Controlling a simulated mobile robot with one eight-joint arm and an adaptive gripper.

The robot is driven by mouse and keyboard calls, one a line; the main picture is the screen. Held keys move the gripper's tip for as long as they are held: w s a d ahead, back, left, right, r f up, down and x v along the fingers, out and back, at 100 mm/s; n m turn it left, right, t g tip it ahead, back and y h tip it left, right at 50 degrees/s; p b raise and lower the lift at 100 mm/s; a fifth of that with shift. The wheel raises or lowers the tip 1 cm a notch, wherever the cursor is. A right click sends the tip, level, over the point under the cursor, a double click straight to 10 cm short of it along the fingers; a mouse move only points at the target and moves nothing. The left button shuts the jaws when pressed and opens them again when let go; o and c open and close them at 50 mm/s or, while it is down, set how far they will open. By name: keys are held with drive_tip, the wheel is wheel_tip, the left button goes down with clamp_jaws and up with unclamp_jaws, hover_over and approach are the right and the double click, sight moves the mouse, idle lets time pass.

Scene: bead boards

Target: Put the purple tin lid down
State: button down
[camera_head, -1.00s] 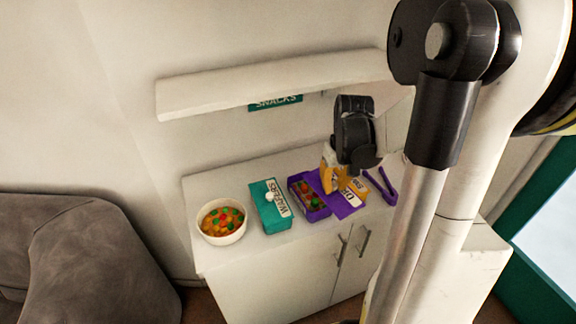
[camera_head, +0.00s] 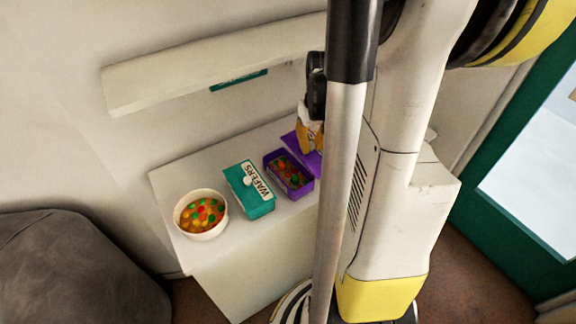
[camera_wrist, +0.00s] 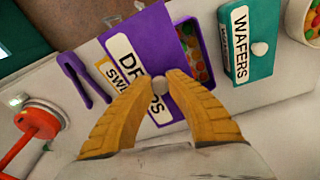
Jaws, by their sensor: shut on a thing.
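The purple tin lid (camera_wrist: 145,52) fills the middle of the wrist view, its white label partly hidden by my fingers. In the head view the lid (camera_head: 303,151) shows only in part, beside the open purple tin (camera_head: 288,181). My gripper (camera_wrist: 165,80) has its yellow fingers closed on the lid's knob. In the head view the gripper (camera_head: 309,136) is partly hidden behind my arm. The purple tin also shows in the wrist view (camera_wrist: 184,28), holding colored sweets. I cannot tell whether the lid touches the counter.
A teal wafers tin (camera_head: 248,190) with a lid and a white bowl of sweets (camera_head: 200,232) stand left of the purple tin on the white cabinet (camera_head: 226,270). Purple tongs (camera_wrist: 82,78) and a red object (camera_wrist: 38,122) show in the wrist view. A shelf (camera_head: 200,68) hangs above.

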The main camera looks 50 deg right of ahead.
drive_tip(key=w+a+f+b, duration=0.1)
drive_tip(key=w+a+f, duration=0.3)
drive_tip(key=w, duration=0.1)
drive_tip(key=shift+w+f+b, duration=0.1)
drive_tip(key=shift+b, duration=0.25)
drive_tip(key=shift+f+b, duration=0.75)
drive_tip(key=shift+f, duration=0.95)
drive_tip(key=shift+f, duration=0.1)
drive_tip(key=c, duration=1.5)
unclamp_jaws()
drive_tip(key=shift+o, duration=0.2)
